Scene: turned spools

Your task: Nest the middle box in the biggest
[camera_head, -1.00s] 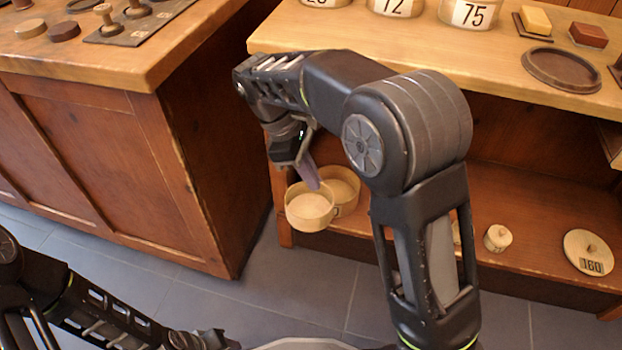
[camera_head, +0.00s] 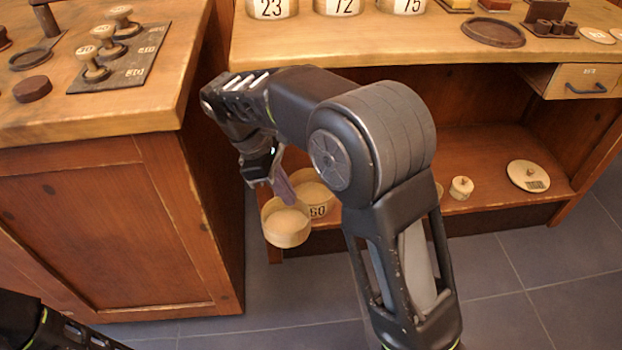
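A round pale wooden box (camera_head: 287,239), open at the top, hangs from my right gripper (camera_head: 287,190), with a finger reaching down at its rim. The gripper looks shut on its wall, though the far finger is hidden. A second round open box (camera_head: 318,211), marked 60, stands just behind and to the right at the lower shelf, partly hidden by the first box and my arm. The two boxes overlap in the picture; I cannot tell whether they touch. Which box is the biggest is not clear. My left gripper is out of view; only part of that arm shows at lower left.
Round boxes marked 23 (camera_head: 271,8), 72 (camera_head: 343,7) and 75 (camera_head: 406,5) stand on the counter, near a dark round tray (camera_head: 493,33). The lower shelf (camera_head: 495,150) holds a small knobbed piece (camera_head: 461,187) and a round lid (camera_head: 528,176). A wooden cabinet (camera_head: 90,235) stands close at left.

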